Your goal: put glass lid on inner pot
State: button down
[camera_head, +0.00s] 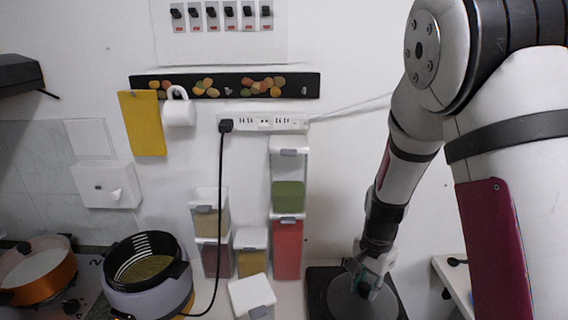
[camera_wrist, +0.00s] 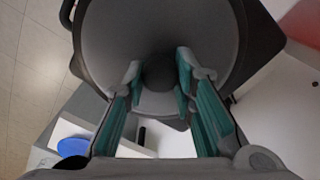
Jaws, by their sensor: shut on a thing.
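The glass lid (camera_head: 347,303) is a round grey disc on a black square plate at the lower right of the head view. In the wrist view the lid (camera_wrist: 115,35) fills the top, with its dark round knob (camera_wrist: 159,72) between my fingertips. My gripper (camera_head: 367,281) points down at the lid and is shut on its knob; in the wrist view its teal-padded fingers (camera_wrist: 159,78) stand on either side of the knob. The inner pot (camera_head: 117,262) is black with white marks, sits in a grey cooker at the lower left, and has grain-like contents and no cover.
An orange pot (camera_head: 62,278) stands left of the grey cooker (camera_head: 150,302). Clear spice containers (camera_head: 287,247) stand between the cooker and the black plate (camera_head: 318,283). A white-lidded container (camera_head: 252,294) is in front. A black cord (camera_head: 219,190) hangs from the wall socket.

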jog(key=w+n, duration=0.3)
jog(key=w, duration=0.1)
jog(key=w+f+n, duration=0.1)
jog(key=w+n, duration=0.2)
jog(key=w, duration=0.1)
jog(key=w+n+b, duration=0.1)
jog(key=w+n, duration=0.2)
jog(key=shift+w+a+f+n, duration=0.15)
jog(key=shift+w+n, duration=0.15)
jog(key=shift+w, duration=0.1)
jog(key=shift+w+n, duration=0.4)
jog(key=shift+w, duration=0.05)
